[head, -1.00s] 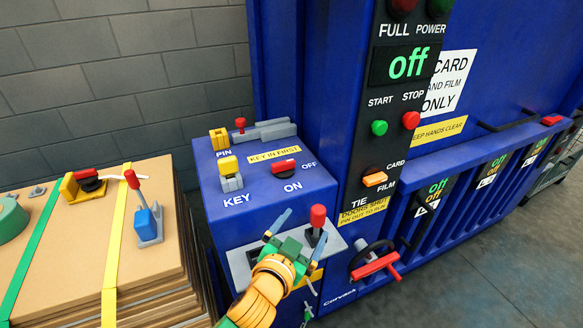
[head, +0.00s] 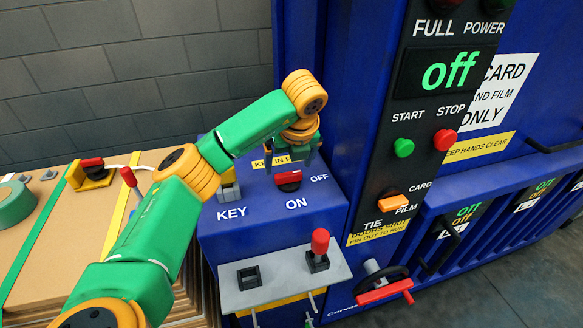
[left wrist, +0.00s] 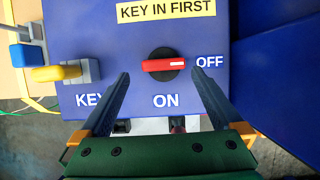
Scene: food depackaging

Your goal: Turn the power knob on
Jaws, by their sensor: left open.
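The power knob (head: 289,181) is a red bar handle on a black round base, on top of the blue box. In the left wrist view the red handle (left wrist: 163,65) lies sideways, its white-marked end toward the OFF label (left wrist: 209,62); the ON label (left wrist: 166,100) is below it. My left gripper (head: 293,168) is above the knob, pointing down. In the left wrist view its two fingers (left wrist: 163,82) are apart, one on either side and slightly below the knob, holding nothing. The yellow key (left wrist: 57,72) sits in its grey holder left of the knob. My right gripper is not in view.
A grey plate with a red-topped lever (head: 320,242) juts from the box's front. The panel to the right has a green start button (head: 403,148), a red stop button (head: 445,140) and a display (head: 447,70) reading off. Stacked cardboard (head: 60,250) stands at left.

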